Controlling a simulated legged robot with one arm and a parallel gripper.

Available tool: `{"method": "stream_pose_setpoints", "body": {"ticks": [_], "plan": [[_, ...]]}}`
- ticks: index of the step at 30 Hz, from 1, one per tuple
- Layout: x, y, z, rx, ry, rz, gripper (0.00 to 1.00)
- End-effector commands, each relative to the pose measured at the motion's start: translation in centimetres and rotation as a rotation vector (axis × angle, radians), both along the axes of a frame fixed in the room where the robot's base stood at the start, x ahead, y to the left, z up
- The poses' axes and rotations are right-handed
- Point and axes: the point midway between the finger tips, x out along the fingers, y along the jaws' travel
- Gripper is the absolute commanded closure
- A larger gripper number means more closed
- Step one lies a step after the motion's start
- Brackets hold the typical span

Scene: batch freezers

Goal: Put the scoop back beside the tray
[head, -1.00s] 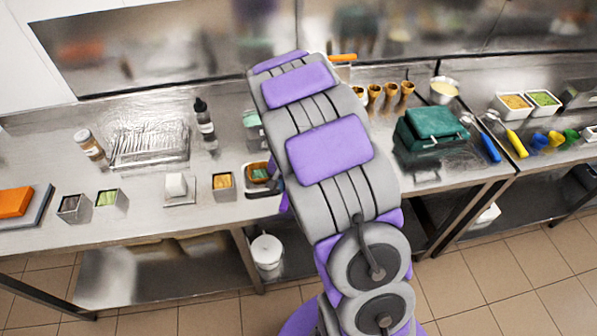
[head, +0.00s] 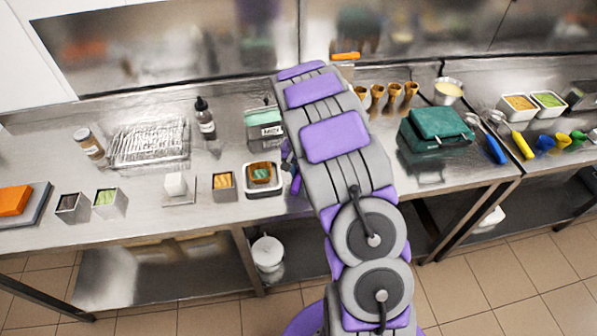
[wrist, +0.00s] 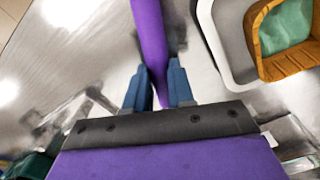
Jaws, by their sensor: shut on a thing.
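The scoop shows by its long purple handle (wrist: 150,40) in the wrist view; its scoop end cannot be made out. My gripper (wrist: 160,85) has its two blue fingers closed around this handle, which runs up between them. In the head view the purple handle (head: 296,184) shows small beside my arm, near the counter's front, just right of the tray. The tray (head: 248,191) is a small metal one holding a brown-orange container (head: 262,167) with green contents. The tray's pale rim (wrist: 212,38) also shows upper right in the wrist view, apart from the fingers.
A metal box with green (head: 264,130) stands behind the tray. A square tin (head: 223,189) and a white block (head: 176,185) stand left of it. A dark bottle (head: 205,120) is farther back. A green case (head: 437,135) sits right of my arm. Bare counter (head: 215,165) shows behind the tin.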

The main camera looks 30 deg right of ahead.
Motion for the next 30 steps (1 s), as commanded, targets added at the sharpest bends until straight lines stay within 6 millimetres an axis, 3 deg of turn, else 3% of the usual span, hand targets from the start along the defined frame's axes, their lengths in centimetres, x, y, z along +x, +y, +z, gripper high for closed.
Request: {"method": "stream_pose_setpoints", "body": {"ticks": [9, 10, 18, 30], "plan": [[0.02, 0.02, -0.15, 0.0, -0.001, 0.0, 1.0], [0.02, 0.02, -0.2, 0.0, -0.001, 0.0, 0.76], [0.01, 0.02, -0.18, 0.0, -0.001, -0.001, 0.51], [0.0, 0.03, 0.57, 0.0, -0.001, -0.001, 0.51]]}}
